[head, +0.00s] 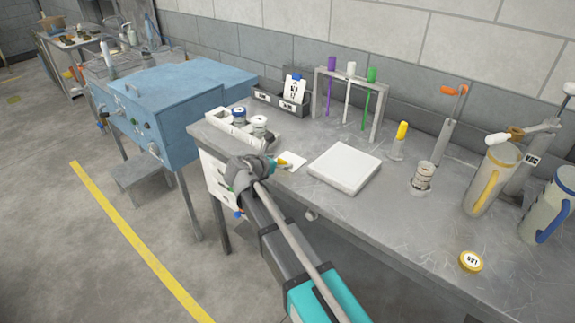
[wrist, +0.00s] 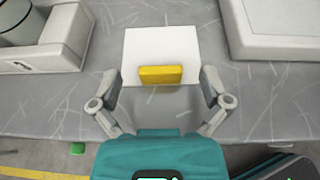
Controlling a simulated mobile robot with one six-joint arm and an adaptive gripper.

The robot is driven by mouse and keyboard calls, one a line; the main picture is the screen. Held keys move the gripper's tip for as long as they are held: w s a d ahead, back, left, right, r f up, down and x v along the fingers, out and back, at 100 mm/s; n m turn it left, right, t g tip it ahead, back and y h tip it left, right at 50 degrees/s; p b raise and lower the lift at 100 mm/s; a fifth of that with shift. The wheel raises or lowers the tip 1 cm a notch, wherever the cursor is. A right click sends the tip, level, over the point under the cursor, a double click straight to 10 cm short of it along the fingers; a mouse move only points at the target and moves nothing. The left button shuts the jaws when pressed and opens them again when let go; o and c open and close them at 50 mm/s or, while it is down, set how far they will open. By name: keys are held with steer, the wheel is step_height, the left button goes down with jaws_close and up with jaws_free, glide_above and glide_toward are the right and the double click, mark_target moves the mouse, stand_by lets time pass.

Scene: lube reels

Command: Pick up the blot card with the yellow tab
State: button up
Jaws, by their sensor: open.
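The blot card (wrist: 161,48) is a white square lying on the grey bench near its front edge. Its yellow tab (wrist: 160,75) faces the bench edge and my gripper. In the head view the card (head: 293,159) lies just left of a white slab, with its tab (head: 283,162) partly beside my gripper. My gripper (wrist: 161,78) is open and empty, with one finger on each side of the tab. I cannot tell how high the fingertips are above the bench. It also shows in the head view (head: 273,165), where the arm hides part of it.
A white slab (head: 345,167) lies close to the card's right. A white holder (wrist: 42,55) with bottles stands close on the left. A rack with coloured tubes (head: 348,95) stands behind. A yellow-capped vial (head: 400,140) and jugs (head: 491,180) stand further right. The bench's front right is mostly clear.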

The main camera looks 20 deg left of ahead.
steer(key=shift+x, duration=0.9)
steer(key=c, duration=0.9)
